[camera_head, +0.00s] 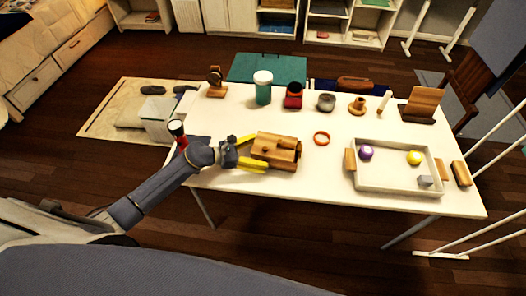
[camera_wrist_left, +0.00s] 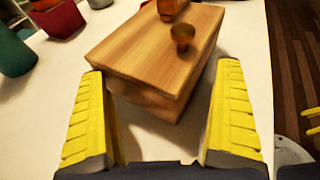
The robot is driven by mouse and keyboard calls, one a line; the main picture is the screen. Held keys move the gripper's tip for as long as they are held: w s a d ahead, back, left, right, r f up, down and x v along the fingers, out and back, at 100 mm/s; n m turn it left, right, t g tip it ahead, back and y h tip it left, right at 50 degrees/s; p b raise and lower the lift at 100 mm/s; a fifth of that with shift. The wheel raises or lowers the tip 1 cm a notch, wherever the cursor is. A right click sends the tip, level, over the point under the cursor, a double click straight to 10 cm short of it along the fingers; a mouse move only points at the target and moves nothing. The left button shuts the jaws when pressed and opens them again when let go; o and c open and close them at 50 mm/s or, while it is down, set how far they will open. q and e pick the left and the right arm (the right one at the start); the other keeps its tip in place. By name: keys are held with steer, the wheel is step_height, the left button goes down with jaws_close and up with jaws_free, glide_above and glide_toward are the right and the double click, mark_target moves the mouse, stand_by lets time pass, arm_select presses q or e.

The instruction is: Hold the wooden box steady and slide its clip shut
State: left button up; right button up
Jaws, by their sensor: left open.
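The wooden box (camera_head: 287,158) lies on the white table, left of its middle. My left gripper (camera_head: 262,152) is open, with a yellow finger on either side of the box's left end. In the left wrist view, the box (camera_wrist_left: 160,50) reaches in between the fingertips (camera_wrist_left: 160,95); contact is unclear. A small round brown knob (camera_wrist_left: 182,36) and a darker wooden piece (camera_wrist_left: 170,8) stand on its top. I cannot tell which part is the clip, or its state. Two yellow strips at that view's right edge may be my right gripper (camera_wrist_left: 311,121); its jaws are unclear.
An orange ring (camera_head: 321,138) lies just right of the box. A pale tray (camera_head: 395,188) with a purple ball and a yellow ball is farther right. A teal jar (camera_head: 263,90), a red cup (camera_head: 293,98) and a grey pot (camera_head: 326,102) stand behind.

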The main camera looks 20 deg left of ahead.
arm_select(q)
steer(key=shift+x, duration=1)
jaws_close()
stand_by(0.4)
steer(key=c, duration=2.2)
jaws_free()
steer(key=c, duration=0.6)
jaws_free()
steer(key=shift+c, duration=0.4)
